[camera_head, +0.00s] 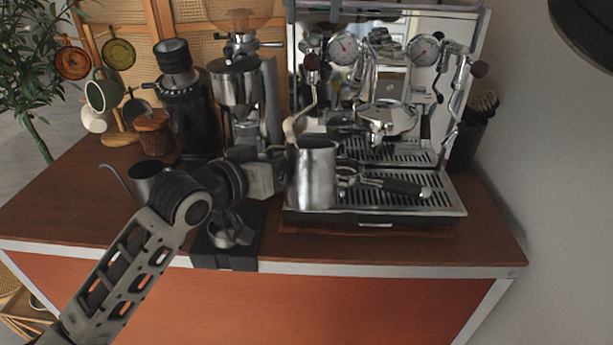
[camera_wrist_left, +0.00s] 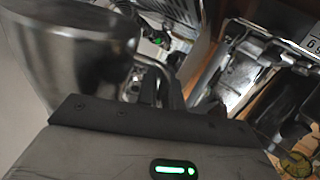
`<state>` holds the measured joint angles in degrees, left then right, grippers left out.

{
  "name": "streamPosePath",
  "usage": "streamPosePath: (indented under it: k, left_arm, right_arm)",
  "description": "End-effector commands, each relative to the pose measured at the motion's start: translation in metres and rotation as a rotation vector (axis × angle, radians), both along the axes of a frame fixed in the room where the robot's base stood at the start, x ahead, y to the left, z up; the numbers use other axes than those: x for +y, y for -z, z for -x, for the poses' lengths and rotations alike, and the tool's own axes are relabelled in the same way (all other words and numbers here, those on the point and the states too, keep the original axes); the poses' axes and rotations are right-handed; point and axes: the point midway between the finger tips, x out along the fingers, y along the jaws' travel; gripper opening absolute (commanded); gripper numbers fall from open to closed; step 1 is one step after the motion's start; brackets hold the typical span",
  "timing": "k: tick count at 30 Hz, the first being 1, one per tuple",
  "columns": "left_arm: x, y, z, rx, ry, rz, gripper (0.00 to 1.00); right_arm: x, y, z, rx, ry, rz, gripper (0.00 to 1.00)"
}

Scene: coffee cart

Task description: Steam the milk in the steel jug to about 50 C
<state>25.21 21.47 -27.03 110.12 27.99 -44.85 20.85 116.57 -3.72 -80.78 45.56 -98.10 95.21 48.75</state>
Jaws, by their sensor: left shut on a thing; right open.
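The steel jug (camera_head: 317,178) is upright at the front left of the espresso machine (camera_head: 390,120). My left gripper (camera_head: 280,176) reaches in from the left and is shut on the jug at its left side. In the left wrist view the jug (camera_wrist_left: 70,50) fills the upper left, with its handle beside the fingers. The left steam wand (camera_head: 303,105) comes down to the jug's rim. Its tip is hidden, and I cannot tell whether it is inside the jug. The milk is not visible. My right gripper does not show in either view.
A portafilter (camera_head: 395,186) lies on the drip tray (camera_head: 440,199), right of the jug. A grinder (camera_head: 240,90) and a gooseneck kettle (camera_head: 143,178) stand left. A dark tamping mat (camera_head: 225,257) lies at the front edge. The counter's front right is clear.

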Motion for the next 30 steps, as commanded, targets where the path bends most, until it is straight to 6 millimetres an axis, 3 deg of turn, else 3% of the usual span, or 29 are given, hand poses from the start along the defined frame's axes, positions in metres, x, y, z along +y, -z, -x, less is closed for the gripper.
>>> streamPosePath:
  k: [30]
  left_arm:
    - [-0.001,0.029,0.032,-0.001,0.0,0.002,0.0]
  right_arm:
    - [0.0,0.003,0.0,0.0,0.0,0.0,0.44]
